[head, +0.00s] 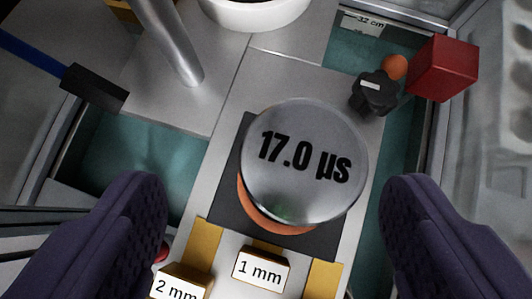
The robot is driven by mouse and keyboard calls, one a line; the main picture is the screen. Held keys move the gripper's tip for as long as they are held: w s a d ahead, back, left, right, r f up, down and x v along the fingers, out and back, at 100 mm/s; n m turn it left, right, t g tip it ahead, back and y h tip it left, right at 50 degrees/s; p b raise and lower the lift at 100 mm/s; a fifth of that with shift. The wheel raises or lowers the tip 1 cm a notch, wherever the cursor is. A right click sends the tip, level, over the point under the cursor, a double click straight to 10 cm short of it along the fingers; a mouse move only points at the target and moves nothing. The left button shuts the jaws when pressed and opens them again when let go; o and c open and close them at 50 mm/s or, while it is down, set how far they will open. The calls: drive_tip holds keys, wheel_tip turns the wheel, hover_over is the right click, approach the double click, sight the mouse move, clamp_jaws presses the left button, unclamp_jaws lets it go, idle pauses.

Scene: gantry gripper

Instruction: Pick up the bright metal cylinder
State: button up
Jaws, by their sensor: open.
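The bright metal cylinder (304,185) stands upright at the middle of the head view. Its round top reads "17.0 µs". An orange-brown layer (262,217) shows along its lower left edge, above a black square pad (228,203). My gripper (277,235) is open, with one dark purple finger at the lower left and the other at the lower right. The cylinder is in the gap between them, a little farther up the picture, and neither finger appears to touch it. The cylinder's far side and base are hidden.
Small blocks labelled "1 mm" (261,268) and "2 mm" (178,284) lie below the cylinder. A black knob (374,93) and a red cube (443,68) are at upper right.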

sight(305, 166)
drive_tip(key=x, duration=0.3)
drive_tip(key=d+b+x, duration=0.1)
drive_tip(key=x, duration=0.2)
drive_tip(key=shift+w+d+f, duration=0.1)
drive_tip(key=shift+w+d, duration=0.05)
drive_tip(key=shift+w, duration=0.05)
drive_tip(key=c, duration=1.4)
drive_tip(key=shift+c, duration=0.5)
drive_tip(key=shift+r, duration=0.2)
